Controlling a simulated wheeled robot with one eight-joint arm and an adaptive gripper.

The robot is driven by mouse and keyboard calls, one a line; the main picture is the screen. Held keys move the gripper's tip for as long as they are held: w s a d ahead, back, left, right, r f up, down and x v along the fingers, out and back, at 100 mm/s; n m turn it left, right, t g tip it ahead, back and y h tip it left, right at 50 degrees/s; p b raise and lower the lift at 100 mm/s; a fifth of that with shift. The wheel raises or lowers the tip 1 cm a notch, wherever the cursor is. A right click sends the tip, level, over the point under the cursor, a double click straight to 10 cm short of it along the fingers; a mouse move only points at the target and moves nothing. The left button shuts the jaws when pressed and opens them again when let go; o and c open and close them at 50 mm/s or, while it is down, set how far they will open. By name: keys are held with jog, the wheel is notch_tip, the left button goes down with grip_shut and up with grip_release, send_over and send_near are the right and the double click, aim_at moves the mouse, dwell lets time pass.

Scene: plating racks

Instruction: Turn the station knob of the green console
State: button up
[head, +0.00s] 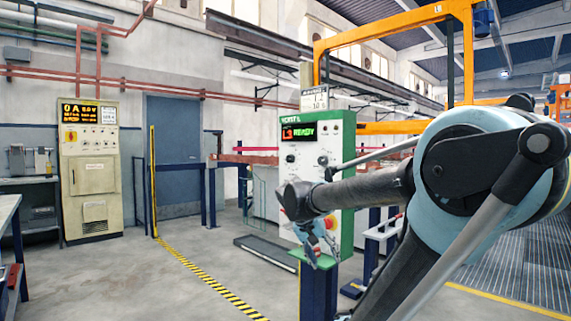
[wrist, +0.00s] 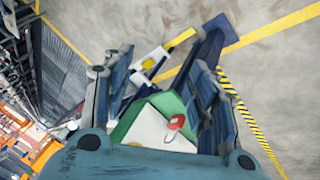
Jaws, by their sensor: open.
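The green console (head: 347,180) stands right of centre in the head view, with a white front, green side and a lit display (head: 299,130) that includes the word READY. Dark knobs show on its front, one at the left (head: 291,158) and one further right (head: 323,160); I cannot tell which is the station knob. My gripper (head: 316,243) is in front of the console's lower part, below these knobs, and my arm hides part of the front. In the wrist view my gripper (wrist: 163,88) has its fingers apart, with a white and green shape bearing a red piece (wrist: 176,122) showing between them.
A beige cabinet (head: 91,170) with an orange display stands at the left, beside a blue-grey door (head: 173,155). A blue post (head: 318,290) stands below my gripper, and a low rail (head: 383,229) is right of it. Open floor (head: 150,275) lies left of the console.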

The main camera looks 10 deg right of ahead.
jog(key=w+r+m+t+h, duration=0.1)
jog(key=w+r+m+h, duration=0.15)
jog(key=w+r, duration=0.65)
jog(key=m+t+h, duration=0.6)
jog(key=m+h, duration=0.1)
jog(key=m, duration=0.1)
send_near(288, 159)
jog(key=shift+n, duration=0.25)
jog(key=x, duration=0.8)
jog(key=shift+d, duration=0.2)
jog(key=shift+c, duration=0.3)
jog(key=c, duration=1)
